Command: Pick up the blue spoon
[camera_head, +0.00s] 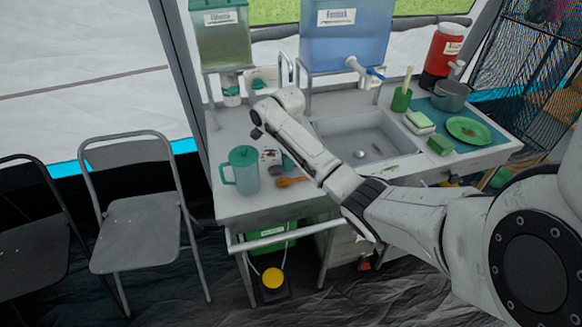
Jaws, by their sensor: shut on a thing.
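My arm reaches from the right across the sink to the left part of the counter. My gripper (270,156) is low over the counter behind my forearm, small and mostly hidden. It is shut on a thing. A small blue patch (288,163) shows right beside it, at the edge of my forearm; it looks like part of the blue spoon, but its full shape is hidden. I cannot tell whether it touches the counter. An orange spoon-like utensil (291,182) lies on the counter just in front.
A teal pitcher (244,172) stands close to the left. The sink (368,139) is to the right, with a green plate (469,130), green cup (401,99) and grey pot (451,95) beyond. Water dispensers (345,42) stand behind. Folding chairs (136,220) are at the left.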

